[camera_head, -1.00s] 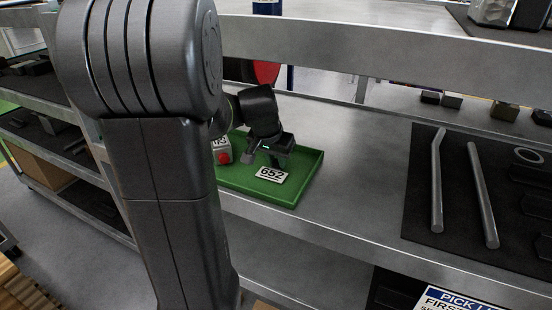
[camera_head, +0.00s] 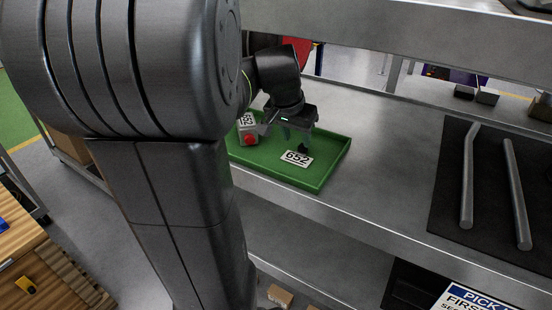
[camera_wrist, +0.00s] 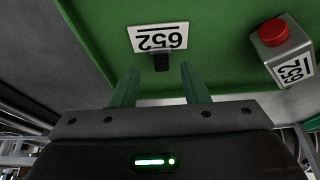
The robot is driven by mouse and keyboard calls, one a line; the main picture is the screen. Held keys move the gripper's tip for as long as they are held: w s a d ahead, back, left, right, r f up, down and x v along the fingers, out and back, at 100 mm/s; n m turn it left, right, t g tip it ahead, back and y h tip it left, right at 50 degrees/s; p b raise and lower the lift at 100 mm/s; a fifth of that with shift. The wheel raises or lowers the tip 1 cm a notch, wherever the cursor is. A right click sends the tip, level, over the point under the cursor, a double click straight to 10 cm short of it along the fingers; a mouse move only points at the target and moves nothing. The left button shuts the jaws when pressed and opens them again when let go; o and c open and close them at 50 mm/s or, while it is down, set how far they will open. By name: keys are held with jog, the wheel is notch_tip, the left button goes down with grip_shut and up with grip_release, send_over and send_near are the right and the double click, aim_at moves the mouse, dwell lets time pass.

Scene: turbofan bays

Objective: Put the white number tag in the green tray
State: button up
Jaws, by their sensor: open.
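The white number tag (camera_head: 297,159), marked 652, lies flat on the floor of the green tray (camera_head: 322,176). It also shows in the wrist view (camera_wrist: 158,38), with a small black block at its edge. My gripper (camera_head: 293,136) is over the tray, beside the tag. In the wrist view my gripper (camera_wrist: 160,84) has its two green fingers apart with nothing between them. The tag lies just beyond the fingertips and apart from them.
A grey box with a red button (camera_head: 248,133) and a number label stands in the tray's left part. A dark mat (camera_head: 487,190) with metal bars lies to the right on the shelf. Bare shelf (camera_head: 390,150) separates tray and mat. An upper shelf edge (camera_head: 400,38) runs above.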

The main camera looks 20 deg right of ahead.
jog(key=s+a+b, duration=0.1)
jog(key=s+a, duration=0.2)
jog(key=s+a+b, duration=0.1)
jog(key=s+a, duration=0.2)
jog(key=a, duration=0.1)
jog(key=shift+s+a, duration=0.15)
jog(key=shift+a, duration=0.1)
jog(key=shift+d, duration=0.1)
jog(key=p, duration=0.4)
send_over(302, 146)
jog(key=s+a, duration=0.2)
jog(key=shift+w+d+r, duration=0.1)
jog(key=shift+w+d, duration=0.05)
jog(key=shift+w, duration=0.05)
jog(key=x, duration=0.4)
jog(key=shift+x, duration=0.85)
jog(key=shift+r, duration=0.2)
